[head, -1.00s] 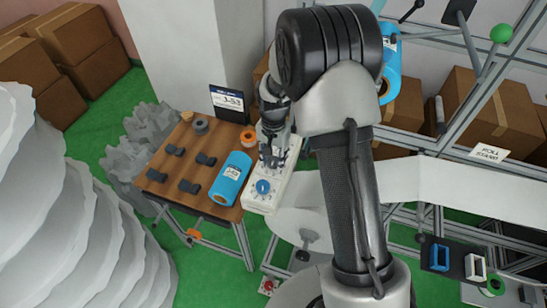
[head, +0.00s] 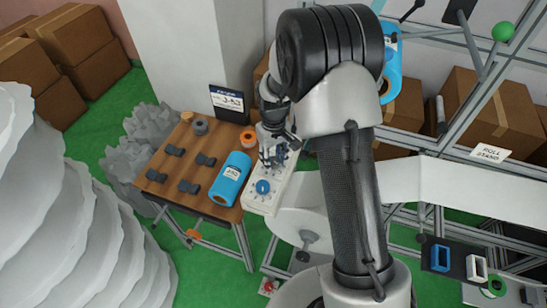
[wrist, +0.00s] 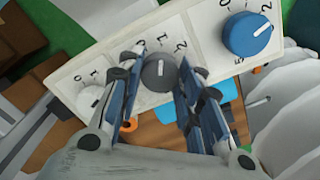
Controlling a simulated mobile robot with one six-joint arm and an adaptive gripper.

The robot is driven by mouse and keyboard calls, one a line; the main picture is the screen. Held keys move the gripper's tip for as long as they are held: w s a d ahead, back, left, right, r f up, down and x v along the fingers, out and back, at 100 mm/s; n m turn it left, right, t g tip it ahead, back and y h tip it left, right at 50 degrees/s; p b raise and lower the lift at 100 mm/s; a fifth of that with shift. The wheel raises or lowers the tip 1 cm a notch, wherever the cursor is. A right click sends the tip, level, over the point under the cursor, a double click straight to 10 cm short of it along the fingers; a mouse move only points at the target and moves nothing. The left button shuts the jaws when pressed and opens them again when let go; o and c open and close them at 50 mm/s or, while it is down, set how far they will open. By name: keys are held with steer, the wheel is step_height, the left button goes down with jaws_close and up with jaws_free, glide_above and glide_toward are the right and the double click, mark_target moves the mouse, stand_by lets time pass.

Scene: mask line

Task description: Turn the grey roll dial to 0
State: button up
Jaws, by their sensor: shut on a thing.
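The grey roll dial (wrist: 158,73) sits in the middle of a white control panel (wrist: 205,50) in the wrist view. Its white pointer line points up toward the mark 1, between 0 on the left and 2 on the right. My gripper (wrist: 160,60) has a finger on each side of the grey dial and is shut on it. In the head view my gripper (head: 272,156) is over the far part of the panel (head: 262,206) and hides the grey dial there.
A blue dial (wrist: 250,34) is right of the grey one on the panel, and a white dial (wrist: 92,98) is left. Beside the panel, a brown table (head: 160,192) holds a blue roll (head: 230,178), an orange ring (head: 248,139) and several dark pieces.

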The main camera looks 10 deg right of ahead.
mark_target(273, 160)
steer(key=n, duration=0.4)
steer(key=shift+n, duration=1.9)
steer(key=o, duration=1.1)
steer(key=shift+r, duration=6.05)
